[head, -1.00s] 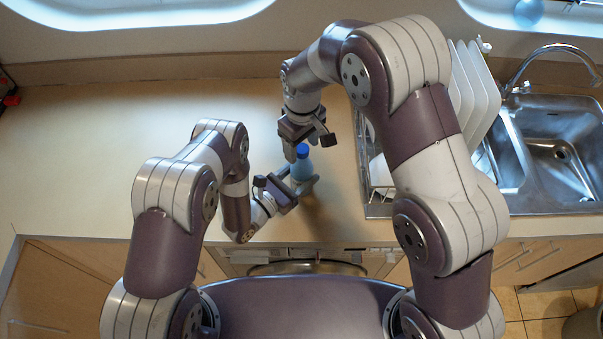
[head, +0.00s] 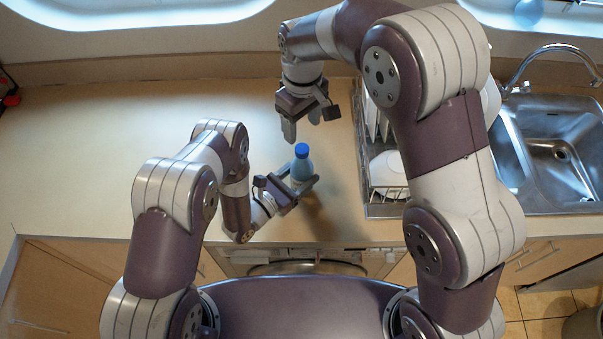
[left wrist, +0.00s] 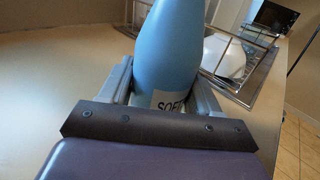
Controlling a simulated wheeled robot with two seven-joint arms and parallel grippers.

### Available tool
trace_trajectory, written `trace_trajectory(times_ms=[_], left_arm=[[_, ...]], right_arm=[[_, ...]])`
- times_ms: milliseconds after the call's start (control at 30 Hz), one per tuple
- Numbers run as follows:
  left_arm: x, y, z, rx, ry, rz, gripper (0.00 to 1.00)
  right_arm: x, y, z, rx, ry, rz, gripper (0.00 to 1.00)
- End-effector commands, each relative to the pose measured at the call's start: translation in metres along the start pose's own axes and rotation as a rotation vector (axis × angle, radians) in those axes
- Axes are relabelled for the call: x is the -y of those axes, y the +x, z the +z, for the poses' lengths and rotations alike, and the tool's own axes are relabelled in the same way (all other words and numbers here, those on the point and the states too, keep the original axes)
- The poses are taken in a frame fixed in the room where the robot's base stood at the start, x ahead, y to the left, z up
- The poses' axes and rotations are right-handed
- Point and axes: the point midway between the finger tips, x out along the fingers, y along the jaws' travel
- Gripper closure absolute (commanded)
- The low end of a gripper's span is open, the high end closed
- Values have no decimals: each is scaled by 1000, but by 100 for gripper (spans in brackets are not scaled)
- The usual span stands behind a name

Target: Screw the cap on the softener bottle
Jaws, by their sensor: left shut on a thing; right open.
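The softener bottle (head: 301,168) is light blue and stands upright on the counter near its front edge. Its darker blue cap (head: 301,150) sits on top of the neck; I cannot tell how tight it is. My left gripper (head: 297,188) is shut on the bottle's body from the lower left. In the left wrist view the bottle (left wrist: 172,50) is between the two fingers, with part of a white label showing and its top out of frame. My right gripper (head: 302,130) is open and empty, above and behind the cap, apart from it.
A wire dish rack (head: 385,208) with white dishes stands right of the bottle, and it also shows in the left wrist view (left wrist: 262,42). Beyond it is a steel sink (head: 560,150) with a faucet (head: 535,60). The counter (head: 90,150) at left is clear.

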Motion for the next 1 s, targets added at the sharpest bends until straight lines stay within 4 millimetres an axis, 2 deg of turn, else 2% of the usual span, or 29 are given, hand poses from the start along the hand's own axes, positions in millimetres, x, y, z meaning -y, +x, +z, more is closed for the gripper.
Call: trace_trajectory(times_ms=[33, 100, 467, 567, 800, 1000], left_arm=[[0, 0, -1, -3, 0, 0, 28], [0, 0, -1, -3, 0, 0, 8], [0, -6, -2, -3, -1, 1, 8], [-1, -20, -4, -3, -1, 3, 8], [-2, -77, -5, -3, -4, 7, 8], [-2, -112, -4, -3, -1, 6, 8]], right_arm=[[0, 0, 0, 0, 0, 0, 37], [0, 0, 0, 0, 0, 0, 37], [0, 4, 0, 0, 0, 0, 37], [0, 10, 0, 0, 0, 0, 37], [0, 30, 0, 0, 0, 0, 37], [0, 40, 0, 0, 0, 0, 37]])
